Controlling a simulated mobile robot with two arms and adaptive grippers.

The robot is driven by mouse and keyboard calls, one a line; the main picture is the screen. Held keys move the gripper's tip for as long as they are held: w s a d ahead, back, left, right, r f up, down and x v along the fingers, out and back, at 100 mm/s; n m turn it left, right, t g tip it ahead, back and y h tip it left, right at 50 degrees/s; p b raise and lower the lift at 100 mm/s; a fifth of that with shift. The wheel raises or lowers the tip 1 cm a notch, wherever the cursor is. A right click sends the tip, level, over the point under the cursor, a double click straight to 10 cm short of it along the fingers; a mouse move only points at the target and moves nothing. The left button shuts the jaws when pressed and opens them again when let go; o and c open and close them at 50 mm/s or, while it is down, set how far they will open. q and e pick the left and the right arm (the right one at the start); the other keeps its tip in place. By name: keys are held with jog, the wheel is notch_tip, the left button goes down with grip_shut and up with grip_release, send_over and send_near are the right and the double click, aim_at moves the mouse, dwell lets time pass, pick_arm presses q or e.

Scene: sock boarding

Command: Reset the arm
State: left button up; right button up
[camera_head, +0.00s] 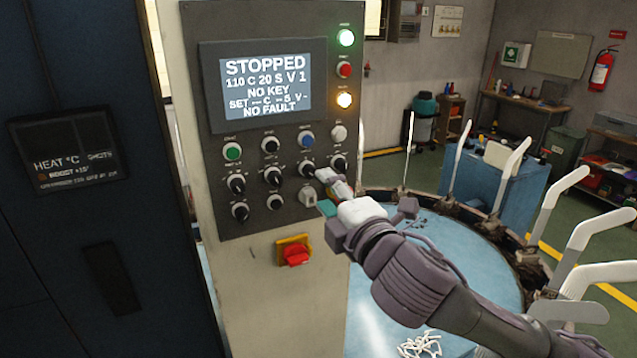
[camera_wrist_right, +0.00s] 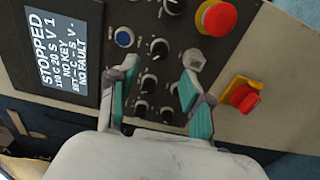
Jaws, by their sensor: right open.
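My right gripper (camera_head: 328,195) is in front of the lower right of a grey control panel (camera_head: 235,150), over its knobs. In the right wrist view the gripper (camera_wrist_right: 160,95) is open, with two teal-padded fingers spread apart and nothing between them but the panel and its knobs behind. I cannot tell whether a finger touches the panel. My right arm (camera_head: 415,280) reaches in from the lower right. The screen (camera_head: 265,85) reads STOPPED, NO KEY, NO FAULT. My left gripper is not in view.
A red switch on a yellow plate (camera_head: 293,252) sits below the knobs. A red mushroom button (camera_wrist_right: 215,18) shows in the right wrist view. A green lamp (camera_head: 345,37) and an amber lamp (camera_head: 344,100) are lit. A round blue table (camera_head: 450,240) with upright white boards stands right.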

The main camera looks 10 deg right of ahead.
jog(key=shift+s+d, duration=0.15)
jog(key=shift+s, duration=0.55)
